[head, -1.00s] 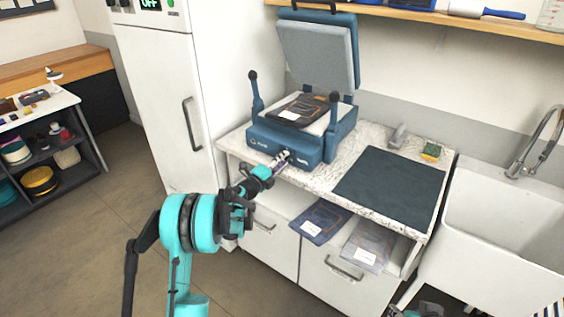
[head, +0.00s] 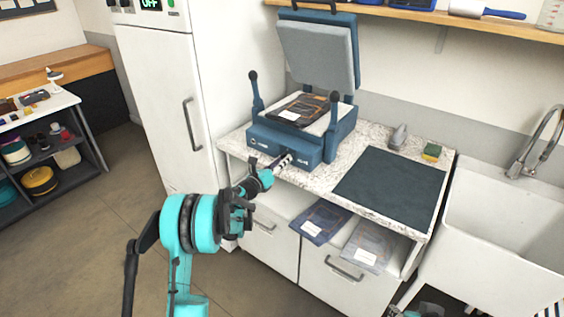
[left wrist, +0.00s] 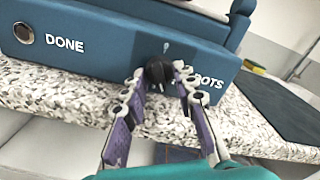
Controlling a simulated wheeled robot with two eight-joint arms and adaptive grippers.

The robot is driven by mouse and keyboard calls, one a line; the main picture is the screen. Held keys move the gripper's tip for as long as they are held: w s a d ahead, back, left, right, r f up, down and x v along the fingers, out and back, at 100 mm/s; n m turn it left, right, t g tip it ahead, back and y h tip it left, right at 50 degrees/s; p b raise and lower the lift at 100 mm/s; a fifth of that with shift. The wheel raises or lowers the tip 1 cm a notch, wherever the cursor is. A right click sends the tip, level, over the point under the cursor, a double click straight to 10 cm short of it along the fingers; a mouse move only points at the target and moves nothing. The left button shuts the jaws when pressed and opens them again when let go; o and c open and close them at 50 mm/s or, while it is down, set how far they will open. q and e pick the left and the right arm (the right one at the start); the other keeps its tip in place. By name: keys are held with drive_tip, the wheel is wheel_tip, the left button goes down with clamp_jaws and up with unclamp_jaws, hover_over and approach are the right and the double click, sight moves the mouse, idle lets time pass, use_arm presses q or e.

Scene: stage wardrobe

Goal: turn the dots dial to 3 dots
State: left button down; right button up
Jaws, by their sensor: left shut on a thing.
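The blue heat press (head: 300,135) stands on the speckled counter with its upper plate raised. In the left wrist view its front panel carries a DONE button (left wrist: 23,33) at left and the dark dots dial (left wrist: 158,70) beside the partly covered word DOTS. A small pale mark sits on the panel just above the dial. My left gripper (left wrist: 160,82) is shut on the dial, one finger on each side. The fingers hide part of the dial, and its setting cannot be read. In the head view my left gripper (head: 283,163) reaches the press front.
A dark item with a white label (head: 297,110) lies on the lower plate. A dark mat (head: 390,187), a grey tool (head: 398,137) and a sponge (head: 432,151) are on the counter (head: 325,180) to the right. Packets (head: 320,222) sit on the shelf below. A sink (head: 510,220) stands at far right.

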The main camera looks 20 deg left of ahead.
use_arm(q)
drive_tip(key=m, duration=0.5)
drive_tip(key=shift+f+m, duration=0.1)
drive_tip(key=shift+m, duration=0.2)
idle(0.4)
drive_tip(key=c, duration=1.2)
unclamp_jaws()
drive_tip(key=shift+s+a, duration=0.1)
drive_tip(key=v, duration=1.1)
drive_tip(key=shift+s, duration=0.4)
drive_tip(key=shift+a, duration=0.1)
